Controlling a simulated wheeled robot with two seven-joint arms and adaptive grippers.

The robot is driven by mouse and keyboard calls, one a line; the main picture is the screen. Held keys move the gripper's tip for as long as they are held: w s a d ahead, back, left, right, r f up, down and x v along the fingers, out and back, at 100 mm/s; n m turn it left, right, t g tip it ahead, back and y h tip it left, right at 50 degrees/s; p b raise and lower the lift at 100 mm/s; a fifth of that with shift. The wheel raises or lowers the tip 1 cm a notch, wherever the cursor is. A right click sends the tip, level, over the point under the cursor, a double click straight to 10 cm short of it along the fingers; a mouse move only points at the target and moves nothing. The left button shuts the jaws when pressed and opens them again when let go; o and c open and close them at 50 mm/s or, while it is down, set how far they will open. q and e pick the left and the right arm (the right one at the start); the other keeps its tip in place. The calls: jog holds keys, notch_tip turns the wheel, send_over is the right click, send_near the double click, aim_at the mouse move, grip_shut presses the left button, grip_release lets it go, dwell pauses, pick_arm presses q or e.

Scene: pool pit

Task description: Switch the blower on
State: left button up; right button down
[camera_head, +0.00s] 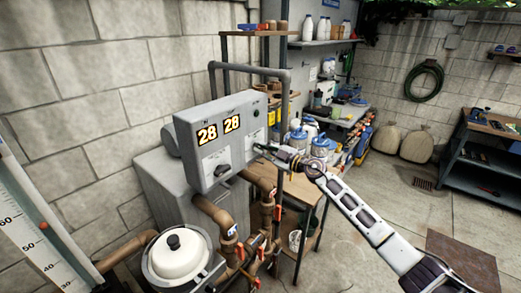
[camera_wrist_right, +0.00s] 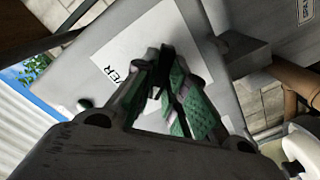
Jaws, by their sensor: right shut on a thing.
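A grey control box (camera_head: 215,140) hangs by the block wall, with two yellow "28" readouts and a dark knob on a white label. My right gripper (camera_head: 262,148) reaches in from the right to the box's right side. In the right wrist view, my right gripper (camera_wrist_right: 165,85), with green pads, is shut at the box face (camera_wrist_right: 125,25). A white label (camera_wrist_right: 118,62) there ends in "ER". A small dark part, taken as the blower switch (camera_wrist_right: 154,82), sits between the fingertips, mostly hidden; its position cannot be read. My left gripper is out of view.
Brown pipes with valves (camera_head: 215,215) and a white-lidded filter (camera_head: 178,250) stand below the box. A wooden table (camera_head: 305,200) is behind my right arm. Shelves with bottles (camera_head: 325,40) line the back. The floor at right is open.

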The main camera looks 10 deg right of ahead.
jog(key=m, duration=0.4)
jog(key=shift+f, duration=0.1)
jog(key=shift+m, duration=2.3)
jog(key=c, duration=1.4)
grip_release()
jog(key=shift+o, duration=0.2)
jog(key=v, duration=0.7)
